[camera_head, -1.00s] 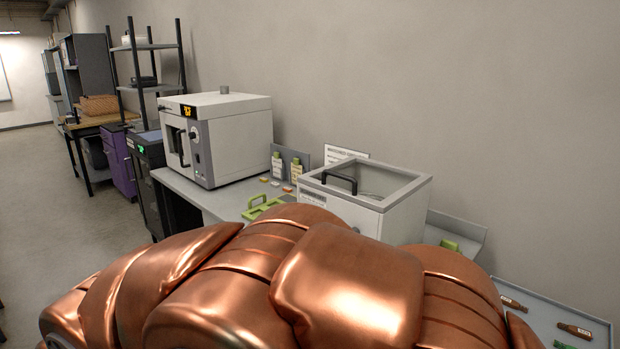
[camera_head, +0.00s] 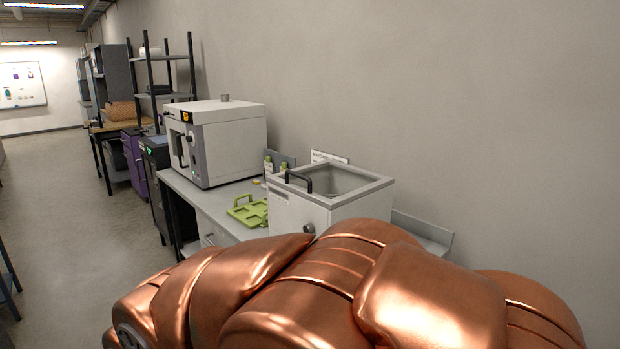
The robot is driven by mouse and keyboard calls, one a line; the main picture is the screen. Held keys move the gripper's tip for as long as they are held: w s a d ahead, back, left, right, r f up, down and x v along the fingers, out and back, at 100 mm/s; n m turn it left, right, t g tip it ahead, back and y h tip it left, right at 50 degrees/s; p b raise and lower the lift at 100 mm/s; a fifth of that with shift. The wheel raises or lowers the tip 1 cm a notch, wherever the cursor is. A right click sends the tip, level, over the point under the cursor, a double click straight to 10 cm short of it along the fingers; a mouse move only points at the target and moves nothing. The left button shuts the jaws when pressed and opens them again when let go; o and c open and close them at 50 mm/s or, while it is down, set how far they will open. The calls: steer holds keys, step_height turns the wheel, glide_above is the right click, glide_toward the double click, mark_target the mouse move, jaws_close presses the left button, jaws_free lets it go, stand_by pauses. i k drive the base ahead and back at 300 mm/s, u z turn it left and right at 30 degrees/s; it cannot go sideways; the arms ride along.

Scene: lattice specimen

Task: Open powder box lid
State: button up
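The powder box (camera_head: 290,212) is a light grey box on the bench, right of the white oven-like machine. Its top has a grey frame around a recessed, see-through-looking panel (camera_head: 345,180), and a black handle (camera_head: 298,180) stands at the left edge of the top. I cannot tell for sure whether the lid is shut. My copper-coloured arm fills the lower part of the view and hides the lower right of the box. My gripper is not in view.
A white machine (camera_head: 230,140) stands on the grey bench (camera_head: 205,200). A green tray with a handle (camera_head: 248,212) lies between it and the box. A wall runs along the right; floor (camera_head: 80,240) is clear at left.

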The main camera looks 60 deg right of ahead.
mark_target(278, 180)
steer(key=z, duration=1.2)
